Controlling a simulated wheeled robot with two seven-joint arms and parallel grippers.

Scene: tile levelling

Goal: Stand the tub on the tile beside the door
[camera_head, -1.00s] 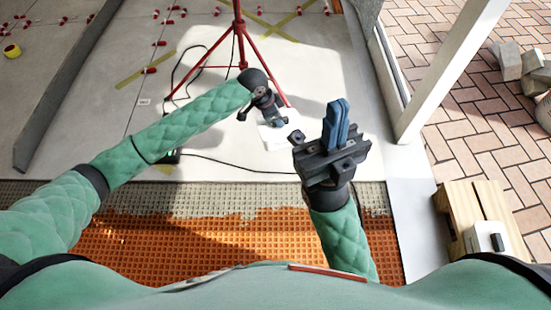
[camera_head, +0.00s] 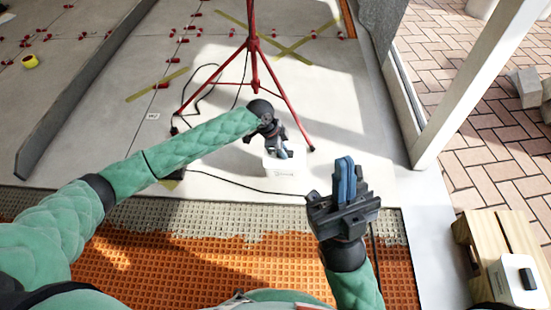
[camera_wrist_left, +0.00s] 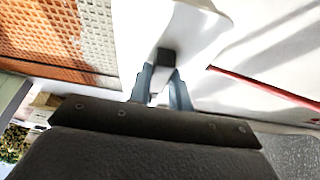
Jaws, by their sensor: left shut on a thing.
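The white tub (camera_head: 287,166) shows just under my left gripper (camera_head: 282,152) in the head view, over the pale tiles (camera_head: 365,165) left of the door frame. In the left wrist view, my left gripper (camera_wrist_left: 160,88) has its blue fingers closed on the dark knob (camera_wrist_left: 166,57) of the tub (camera_wrist_left: 190,25). I cannot tell whether the tub touches the floor. The white door frame (camera_head: 455,95) stands at the right. My right gripper (camera_head: 345,180) points up, its blue fingers together and empty, to the right of the tub.
A red tripod (camera_head: 255,75) stands just behind the tub, one foot close to it. A black cable (camera_head: 235,183) runs across the tiles. Orange matting (camera_head: 190,260) lies in front. A wooden crate (camera_head: 482,240) at the lower right bears another white box (camera_head: 520,282) with a black handle.

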